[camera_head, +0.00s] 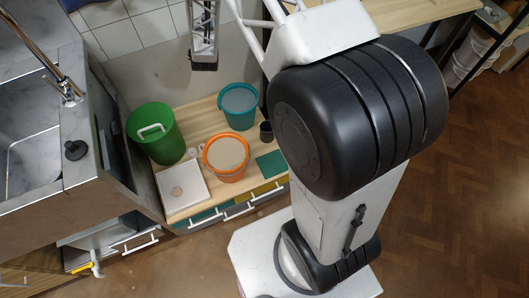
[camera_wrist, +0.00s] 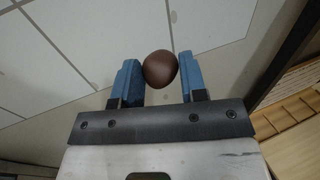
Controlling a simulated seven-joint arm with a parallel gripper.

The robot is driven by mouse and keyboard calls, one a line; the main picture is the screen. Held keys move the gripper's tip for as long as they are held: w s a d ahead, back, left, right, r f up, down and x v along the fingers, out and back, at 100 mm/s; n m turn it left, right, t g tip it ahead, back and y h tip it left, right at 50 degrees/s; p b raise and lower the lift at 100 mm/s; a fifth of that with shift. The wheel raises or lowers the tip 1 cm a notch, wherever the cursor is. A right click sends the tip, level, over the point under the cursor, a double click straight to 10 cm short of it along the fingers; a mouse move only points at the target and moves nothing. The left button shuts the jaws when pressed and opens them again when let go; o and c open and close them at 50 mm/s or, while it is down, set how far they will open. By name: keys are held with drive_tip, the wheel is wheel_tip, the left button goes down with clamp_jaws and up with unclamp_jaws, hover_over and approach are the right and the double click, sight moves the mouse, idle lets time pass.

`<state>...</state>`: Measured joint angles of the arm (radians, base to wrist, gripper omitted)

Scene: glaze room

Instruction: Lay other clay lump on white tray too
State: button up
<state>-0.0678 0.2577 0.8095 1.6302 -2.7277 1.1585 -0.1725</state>
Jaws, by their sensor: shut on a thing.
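In the wrist view my gripper (camera_wrist: 160,78) is shut on a brown, rounded clay lump (camera_wrist: 161,66), held between its two blue fingers. The fingers hide parts of the lump's sides. In the head view the white tray (camera_head: 193,178) lies at the front left of the wooden worktop. A small, round, pale brown lump (camera_head: 177,191) lies on it, left of its middle. The lump in my gripper cannot be made out in the head view.
On the worktop (camera_head: 192,118) stand a green bin (camera_head: 155,140), a teal bucket (camera_head: 239,108), an orange bucket (camera_head: 226,160), a dark cup (camera_head: 266,131) and a small white cup (camera_head: 193,153). A green mat (camera_head: 270,164) lies right. A sink (camera_head: 28,160) is left. Much of the tray is bare.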

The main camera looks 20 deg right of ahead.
drive_tip(key=s+d+f+m+h, duration=0.1)
drive_tip(key=s+d+f, duration=0.1)
drive_tip(key=s+f, duration=0.35)
drive_tip(key=s+d+f, duration=0.3)
drive_tip(key=s+f, duration=0.1)
drive_tip(key=f, duration=0.3)
hover_over(268, 174)
wheel_tip(268, 174, down, 23)
drive_tip(key=shift+g, duration=0.3)
drive_tip(key=shift+w, duration=0.1)
drive_tip(key=shift+f, duration=2.9)
drive_tip(key=shift+f, duration=1.85)
drive_tip(key=shift+f, duration=0.15)
